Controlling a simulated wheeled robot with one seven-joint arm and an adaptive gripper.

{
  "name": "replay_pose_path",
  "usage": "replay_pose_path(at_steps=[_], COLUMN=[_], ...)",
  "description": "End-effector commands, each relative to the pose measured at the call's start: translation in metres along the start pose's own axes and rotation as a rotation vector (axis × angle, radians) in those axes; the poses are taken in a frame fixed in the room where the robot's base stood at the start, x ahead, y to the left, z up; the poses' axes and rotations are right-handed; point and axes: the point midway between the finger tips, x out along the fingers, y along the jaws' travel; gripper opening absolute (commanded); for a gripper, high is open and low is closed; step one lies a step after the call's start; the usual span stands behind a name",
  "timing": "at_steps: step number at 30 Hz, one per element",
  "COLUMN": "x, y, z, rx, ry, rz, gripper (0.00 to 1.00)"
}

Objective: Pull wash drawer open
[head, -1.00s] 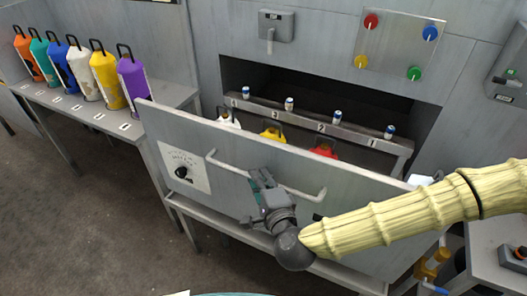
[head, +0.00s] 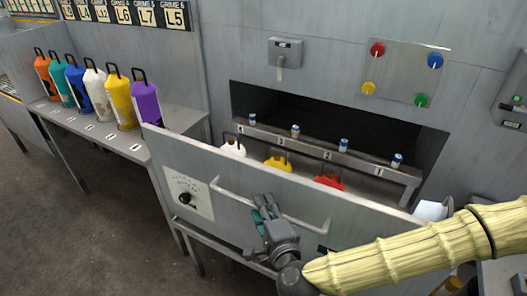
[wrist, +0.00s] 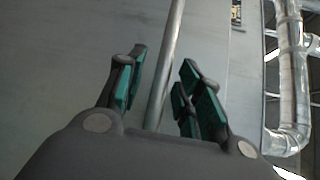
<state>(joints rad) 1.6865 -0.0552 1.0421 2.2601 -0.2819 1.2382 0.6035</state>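The wash drawer (head: 170,150) stands pulled out from its dark wall opening (head: 290,105). Its grey front carries a long bar handle (head: 312,228), also seen in the wrist view (wrist: 170,60). My gripper (head: 263,207) is at the middle of the handle. In the wrist view my gripper (wrist: 163,95) has its green-padded fingers apart, with the bar running between them and gaps showing on both sides. A white cylinder (head: 233,149), a yellow cylinder (head: 278,164) and a red cylinder (head: 329,181) show inside the drawer; their lower parts are hidden by the front.
Several coloured cylinders with black loops stand on a side table (head: 110,140) at left. A dial (head: 186,198) sits on the drawer front. A lever box (head: 285,52) and a panel of coloured knobs (head: 403,72) are on the wall. Floor at lower left is clear.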

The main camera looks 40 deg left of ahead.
Motion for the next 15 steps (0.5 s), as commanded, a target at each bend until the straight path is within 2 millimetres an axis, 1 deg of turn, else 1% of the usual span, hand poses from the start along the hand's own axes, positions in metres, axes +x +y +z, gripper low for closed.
replay_pose_path(at_steps=[4, 7, 15], x=[-0.002, -0.009, -0.048], y=[0.0, 0.0, 0.0], z=[0.0, 0.001, 0.001], rx=[0.0, 0.001, 0.0], ry=[0.0, -0.001, -0.001], rz=[0.0, 0.001, 0.001], gripper=[0.35, 0.35, 0.35])
